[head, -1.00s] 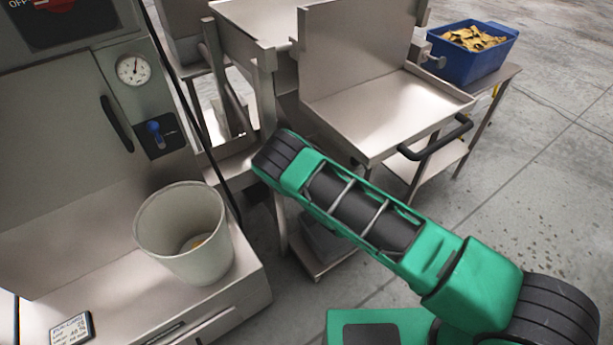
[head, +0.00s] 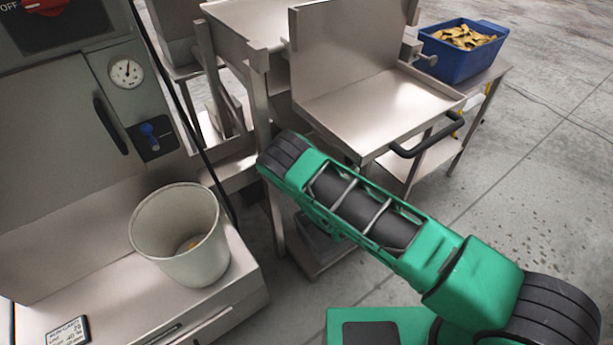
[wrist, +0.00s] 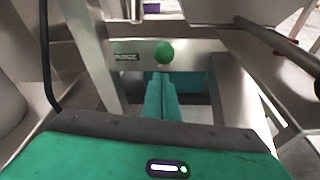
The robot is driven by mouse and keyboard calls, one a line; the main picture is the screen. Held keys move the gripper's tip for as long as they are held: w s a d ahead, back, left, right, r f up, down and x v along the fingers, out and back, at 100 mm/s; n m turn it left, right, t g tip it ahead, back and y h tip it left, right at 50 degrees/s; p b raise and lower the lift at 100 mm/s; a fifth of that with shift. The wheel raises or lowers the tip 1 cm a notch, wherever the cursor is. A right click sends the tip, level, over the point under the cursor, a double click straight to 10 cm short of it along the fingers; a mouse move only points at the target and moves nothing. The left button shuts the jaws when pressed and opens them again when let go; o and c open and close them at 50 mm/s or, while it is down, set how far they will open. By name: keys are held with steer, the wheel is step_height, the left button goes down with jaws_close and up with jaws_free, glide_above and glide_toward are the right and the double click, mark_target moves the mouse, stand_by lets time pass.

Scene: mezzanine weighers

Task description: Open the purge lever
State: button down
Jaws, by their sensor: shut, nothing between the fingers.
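The purge lever shows in the wrist view as a round green knob (wrist: 163,53) on a steel crossbar, just right of a dark label reading PURGE (wrist: 126,57). My gripper (wrist: 162,78) is shut and empty. Its teal fingers point at the crossbar, with the tips just below the knob in the picture. I cannot tell whether they touch it. In the head view my green arm reaches toward the steel frame; the gripper and the purge lever are hidden there.
At left, a cabinet carries a gauge (head: 126,73), a blue lever (head: 150,135) and a pale bucket (head: 180,236). Open floor lies at right.

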steer(key=s+d+r, duration=0.3)
steer(key=s+r, duration=0.2)
steer(key=r, duration=0.1)
steer(key=shift+s+d+r, duration=0.15)
steer(key=shift+s+d, duration=0.15)
steer(key=shift+d, duration=0.1)
steer(key=shift+w+d+r, duration=0.1)
steer(key=shift+w+d, duration=0.05)
stand_by(0.3)
